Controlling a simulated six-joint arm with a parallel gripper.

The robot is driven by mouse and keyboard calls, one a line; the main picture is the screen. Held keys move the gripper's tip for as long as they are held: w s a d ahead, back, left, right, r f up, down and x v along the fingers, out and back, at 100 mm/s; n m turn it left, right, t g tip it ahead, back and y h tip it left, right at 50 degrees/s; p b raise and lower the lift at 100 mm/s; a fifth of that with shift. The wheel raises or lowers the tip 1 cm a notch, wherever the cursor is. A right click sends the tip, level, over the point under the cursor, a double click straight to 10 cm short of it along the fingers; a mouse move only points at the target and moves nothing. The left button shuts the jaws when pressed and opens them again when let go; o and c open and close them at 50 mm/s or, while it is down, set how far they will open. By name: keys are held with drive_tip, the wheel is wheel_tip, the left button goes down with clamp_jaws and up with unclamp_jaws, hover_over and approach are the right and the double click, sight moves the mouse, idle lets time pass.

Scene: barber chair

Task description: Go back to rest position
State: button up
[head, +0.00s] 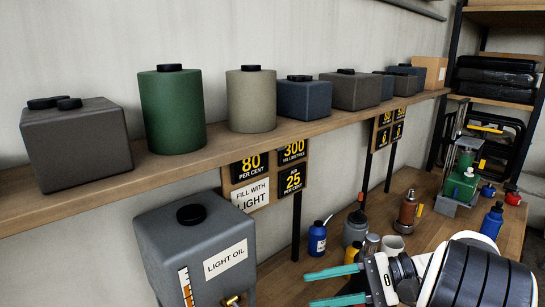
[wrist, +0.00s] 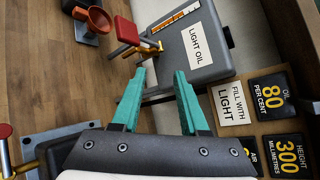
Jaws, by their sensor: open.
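My gripper (head: 309,290) is at the bottom of the head view, its two teal fingers pointing left. The fingers are spread apart with nothing between them. In the wrist view my gripper (wrist: 160,73) also shows open and empty. The grey light oil tank (head: 195,250) stands left of the fingertips in the head view, with a gap between. The tank (wrist: 198,50) appears turned on its side beyond the fingertips in the wrist view. The arm's white and black wrist hides part of the bench at lower right.
A wooden shelf (head: 220,146) holds several containers above the bench (head: 425,240). A blue bottle (head: 317,239), a grey canister (head: 355,230) and a white cup (head: 391,246) stand behind my gripper. A red funnel (wrist: 97,19) shows in the wrist view.

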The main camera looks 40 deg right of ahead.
drive_tip(key=w+a+g, duration=0.1)
drive_tip(key=a, duration=0.2)
drive_tip(key=a+n+g, duration=0.1)
drive_tip(key=a+g, duration=0.1)
drive_tip(key=a, duration=0.1)
drive_tip(key=w+a+n+g+y, duration=0.1)
drive_tip(key=a, duration=0.2)
drive_tip(key=shift+w+a+f, duration=0.15)
drive_tip(key=shift+w+a, duration=0.1)
drive_tip(key=shift+w, duration=0.05)
drive_tip(key=s+a+f+n+g+h, duration=0.1)
drive_tip(key=s+a+n+g+h, duration=0.15)
drive_tip(key=a, duration=0.45)
drive_tip(key=s+a+f+n+g+h, duration=0.15)
drive_tip(key=a+g, duration=0.25)
drive_tip(key=a, duration=0.4)
drive_tip(key=s+a+f+n+h, duration=0.4)
drive_tip(key=s+n, duration=0.1)
drive_tip(key=s, duration=0.2)
drive_tip(key=shift+s+a+f+n, duration=0.2)
drive_tip(key=shift+s+a+n, duration=0.1)
drive_tip(key=shift+a, duration=0.05)
